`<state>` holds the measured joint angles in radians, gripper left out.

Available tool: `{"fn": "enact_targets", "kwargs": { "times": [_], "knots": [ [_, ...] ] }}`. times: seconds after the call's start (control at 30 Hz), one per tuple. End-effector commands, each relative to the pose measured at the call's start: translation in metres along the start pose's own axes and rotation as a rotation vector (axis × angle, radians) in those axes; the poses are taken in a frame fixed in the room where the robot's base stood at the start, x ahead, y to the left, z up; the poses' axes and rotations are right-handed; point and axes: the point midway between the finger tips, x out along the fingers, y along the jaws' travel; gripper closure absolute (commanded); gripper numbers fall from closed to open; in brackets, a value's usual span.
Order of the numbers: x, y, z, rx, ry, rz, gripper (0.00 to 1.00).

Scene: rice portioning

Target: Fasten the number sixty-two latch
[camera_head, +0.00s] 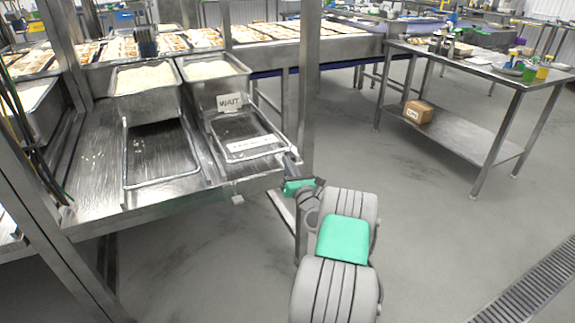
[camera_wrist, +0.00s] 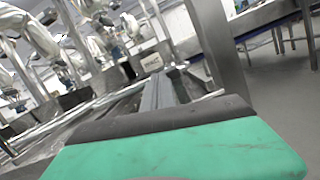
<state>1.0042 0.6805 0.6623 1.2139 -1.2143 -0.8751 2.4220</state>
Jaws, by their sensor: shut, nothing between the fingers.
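No latch marked sixty-two can be read in either view. A small pale tab (camera_head: 237,199) sits on the front edge of the steel bench (camera_head: 90,205); I cannot tell whether it is a latch. My gripper (camera_head: 291,158) is at the bench's right front corner, beside the right tray (camera_head: 228,160). It is shut and empty. In the wrist view, its green and dark housing fills the bottom and its narrow grey fingers (camera_wrist: 166,78) point forward along the bench. Whether the fingers touch the bench edge cannot be told.
A "WAIT" sign (camera_head: 230,103) stands behind the right tray and also shows in the wrist view (camera_wrist: 151,63). Rice bins (camera_head: 147,78) stand at the back. A steel upright (camera_head: 309,80) rises close to my gripper. A side table (camera_head: 470,68) stands right; the floor between is clear.

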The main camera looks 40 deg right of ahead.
Motion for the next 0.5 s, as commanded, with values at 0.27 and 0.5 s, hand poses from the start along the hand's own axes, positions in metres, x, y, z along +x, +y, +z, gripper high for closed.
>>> {"fn": "enact_targets", "kwargs": {
  "times": [0.27,0.5],
  "knots": [
    [-0.005,0.031,-0.013,0.004,0.003,0.003,1.00],
    [-0.059,0.045,-0.008,0.003,0.001,-0.006,1.00]
  ]
}}
